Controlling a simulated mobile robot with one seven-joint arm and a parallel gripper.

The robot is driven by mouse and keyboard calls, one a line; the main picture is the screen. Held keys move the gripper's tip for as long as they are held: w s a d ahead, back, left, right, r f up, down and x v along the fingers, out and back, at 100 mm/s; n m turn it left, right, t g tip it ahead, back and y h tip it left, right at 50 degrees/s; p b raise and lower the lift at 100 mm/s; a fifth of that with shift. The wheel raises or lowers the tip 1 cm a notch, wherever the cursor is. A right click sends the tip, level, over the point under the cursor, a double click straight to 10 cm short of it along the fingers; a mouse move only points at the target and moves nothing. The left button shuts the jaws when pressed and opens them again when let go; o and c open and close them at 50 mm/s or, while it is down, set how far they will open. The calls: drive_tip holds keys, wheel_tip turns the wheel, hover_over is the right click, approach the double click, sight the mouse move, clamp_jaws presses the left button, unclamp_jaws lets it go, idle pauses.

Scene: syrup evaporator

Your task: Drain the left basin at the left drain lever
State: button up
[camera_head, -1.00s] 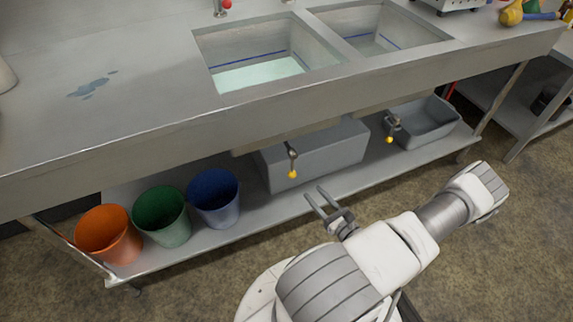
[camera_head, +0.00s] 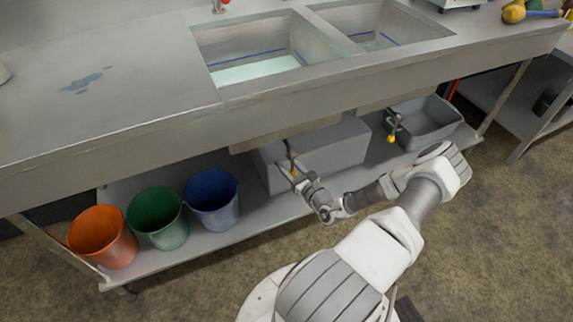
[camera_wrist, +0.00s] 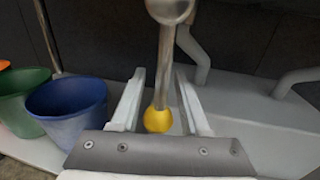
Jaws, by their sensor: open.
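The left basin (camera_head: 255,73) in the counter holds pale liquid below a blue line. The left drain lever (camera_head: 290,158) hangs under it, a metal rod with a yellow ball at its lower end. My gripper (camera_head: 285,174) is open at this lever in the head view. In the wrist view the lever (camera_wrist: 165,70) hangs down with its yellow ball (camera_wrist: 158,120) between the two open fingers. I see gaps on both sides of the ball. The head view shows the ball partly covered by my gripper.
Orange (camera_head: 103,240), green (camera_head: 157,218) and blue (camera_head: 211,202) buckets stand to the left. The counter's front edge overhangs the levers.

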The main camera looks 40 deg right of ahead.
clamp_jaws()
drive_tip(key=shift+s+a+f, duration=0.1)
drive_tip(key=shift+f, duration=0.15)
idle(1.2)
